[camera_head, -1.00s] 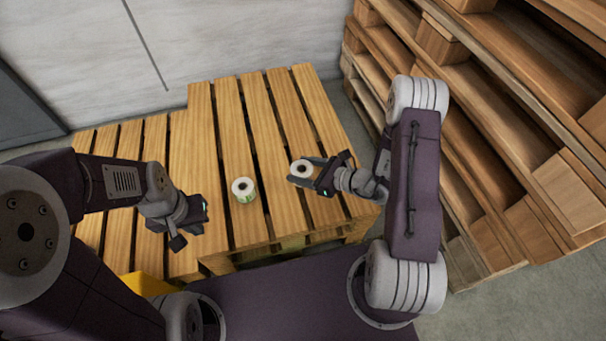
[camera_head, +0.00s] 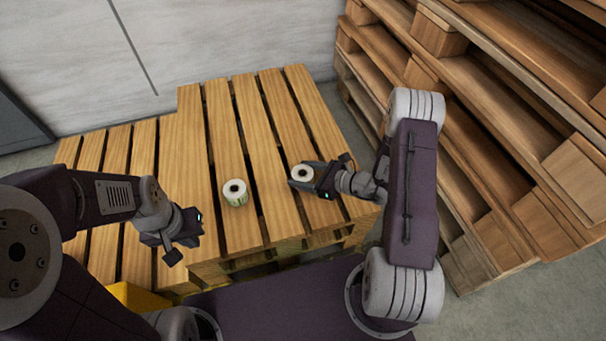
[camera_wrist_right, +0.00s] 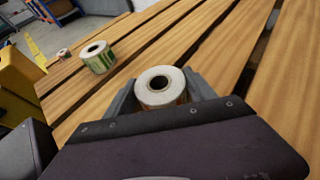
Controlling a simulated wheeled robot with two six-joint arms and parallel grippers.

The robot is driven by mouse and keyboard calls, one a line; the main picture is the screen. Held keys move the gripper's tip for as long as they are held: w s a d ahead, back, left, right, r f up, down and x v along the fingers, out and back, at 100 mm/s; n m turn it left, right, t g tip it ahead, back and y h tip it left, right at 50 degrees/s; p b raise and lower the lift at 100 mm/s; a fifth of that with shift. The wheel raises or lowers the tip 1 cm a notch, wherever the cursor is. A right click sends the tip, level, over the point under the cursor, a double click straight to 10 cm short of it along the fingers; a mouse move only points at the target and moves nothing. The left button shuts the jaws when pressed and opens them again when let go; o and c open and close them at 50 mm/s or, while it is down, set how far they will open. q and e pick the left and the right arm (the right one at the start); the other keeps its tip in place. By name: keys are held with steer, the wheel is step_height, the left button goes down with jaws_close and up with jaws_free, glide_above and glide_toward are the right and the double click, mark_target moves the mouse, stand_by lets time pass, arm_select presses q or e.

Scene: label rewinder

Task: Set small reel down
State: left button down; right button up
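A small white reel (camera_head: 302,173) with a dark core sits between the fingers of my right gripper (camera_head: 303,180), over the right part of the pallet. In the right wrist view the same reel (camera_wrist_right: 160,86) stands upright with a finger close against each side. Its lower part is hidden by the gripper, so I cannot tell whether it touches the boards. A larger reel with a green label (camera_head: 235,193) stands on the pallet to the left; it also shows in the right wrist view (camera_wrist_right: 97,57). My left gripper (camera_head: 180,240) is away from both reels; its fingers are unclear.
The slatted wooden pallet (camera_head: 265,140) has free boards behind and between the reels. Stacked pallets (camera_head: 490,110) rise on the right. A yellow object (camera_head: 135,297) is at the front left.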

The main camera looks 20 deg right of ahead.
steer(key=shift+o, duration=1.2)
